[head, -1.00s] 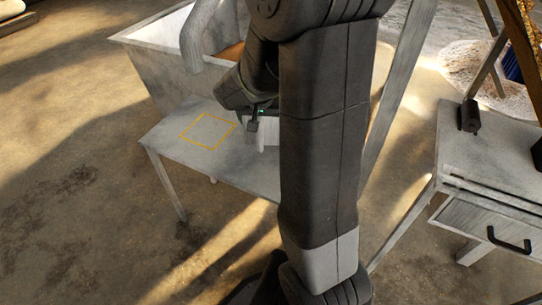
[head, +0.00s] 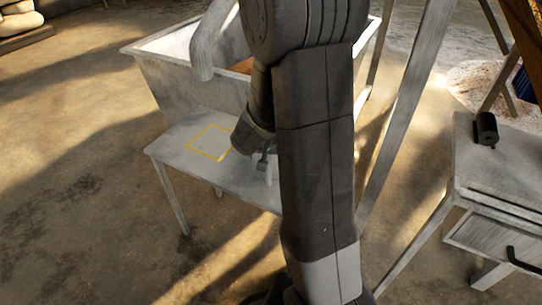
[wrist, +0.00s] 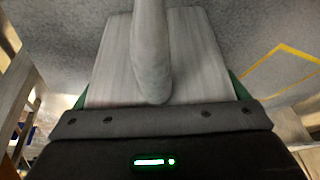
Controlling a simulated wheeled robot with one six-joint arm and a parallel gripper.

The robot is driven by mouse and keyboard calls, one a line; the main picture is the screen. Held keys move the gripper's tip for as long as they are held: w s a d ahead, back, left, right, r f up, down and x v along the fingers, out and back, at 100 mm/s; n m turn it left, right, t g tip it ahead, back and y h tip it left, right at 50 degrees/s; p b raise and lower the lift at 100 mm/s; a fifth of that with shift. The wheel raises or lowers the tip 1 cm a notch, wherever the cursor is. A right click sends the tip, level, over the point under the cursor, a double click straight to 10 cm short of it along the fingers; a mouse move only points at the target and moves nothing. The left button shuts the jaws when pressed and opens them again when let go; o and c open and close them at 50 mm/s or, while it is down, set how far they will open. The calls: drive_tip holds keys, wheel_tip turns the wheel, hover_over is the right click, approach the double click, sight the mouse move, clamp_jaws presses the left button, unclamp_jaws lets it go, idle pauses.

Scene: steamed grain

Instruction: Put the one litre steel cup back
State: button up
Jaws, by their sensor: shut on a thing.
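The steel cup (wrist: 195,60) is a pale brushed-metal body with a rounded handle (wrist: 150,55) in the wrist view. In the head view only a small pale piece of it shows beside my arm; the rest is hidden. My gripper (head: 263,160) is shut on the cup, over the low grey bench (head: 176,152). A yellow square outline (head: 191,150) is marked on the bench top, to the left of my gripper. It also shows at the right of the wrist view (wrist: 283,50). The square is empty. I cannot tell whether the cup touches the bench.
A grey trough (head: 165,85) with brown contents stands behind the bench, and a pale spout (head: 207,50) hangs over it. A slanted grey post (head: 400,120) stands right of my arm. A drawer table (head: 500,165) with a black cylinder (head: 487,128) is farther right.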

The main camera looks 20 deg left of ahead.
drive_tip(key=o, duration=1.5)
drive_tip(key=shift+f, duration=0.1)
drive_tip(key=p+v, duration=0.3)
drive_tip(key=v, duration=0.9)
drive_tip(key=shift+p, duration=0.3)
drive_tip(key=b+x, duration=0.4)
drive_tip(key=x, duration=0.8)
drive_tip(key=shift+f, duration=0.15)
drive_tip(key=shift+r+p, duration=0.85)
drive_tip(key=shift+r, duration=0.9)
